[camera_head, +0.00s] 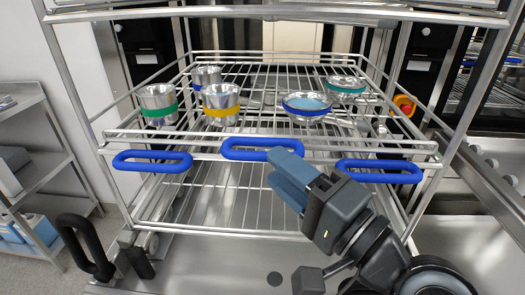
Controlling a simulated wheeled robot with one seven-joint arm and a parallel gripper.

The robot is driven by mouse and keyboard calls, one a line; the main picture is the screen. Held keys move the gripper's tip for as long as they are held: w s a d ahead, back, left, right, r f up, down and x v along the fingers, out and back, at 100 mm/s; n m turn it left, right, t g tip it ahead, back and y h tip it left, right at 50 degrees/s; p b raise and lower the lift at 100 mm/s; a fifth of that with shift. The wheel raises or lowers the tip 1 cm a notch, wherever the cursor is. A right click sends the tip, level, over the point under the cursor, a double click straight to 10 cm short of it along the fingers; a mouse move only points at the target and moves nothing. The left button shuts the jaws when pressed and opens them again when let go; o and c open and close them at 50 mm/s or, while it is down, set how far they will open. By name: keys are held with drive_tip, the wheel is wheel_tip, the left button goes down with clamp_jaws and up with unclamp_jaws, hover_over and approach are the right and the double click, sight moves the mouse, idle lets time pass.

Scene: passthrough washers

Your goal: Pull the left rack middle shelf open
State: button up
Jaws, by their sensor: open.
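The wire rack's middle shelf (200,142) spans the centre of the head view, with metal cups and bowls on it. Three blue loop handles line its front: a left handle (152,168), a middle handle (240,154) and a right handle (400,178). My gripper (278,170) is open, with its blue-grey fingers at the right end of the middle handle. The upper finger overlaps that end in the picture. Whether the fingers touch or straddle the handle cannot be told. The fingers hide part of the shelf front.
Silver cups with green (158,106) and yellow (221,106) bands and a blue-banded bowl (306,110) stand on the shelf. A steel side shelf (38,172) is at left. Black loop handles (80,245) stand at lower left. A steel counter (490,195) runs along the right.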

sight(262, 156)
drive_tip(key=shift+p+x, duration=0.4)
drive_tip(key=shift+x, duration=2.1)
clamp_jaws()
drive_tip(key=shift+d, duration=0.1)
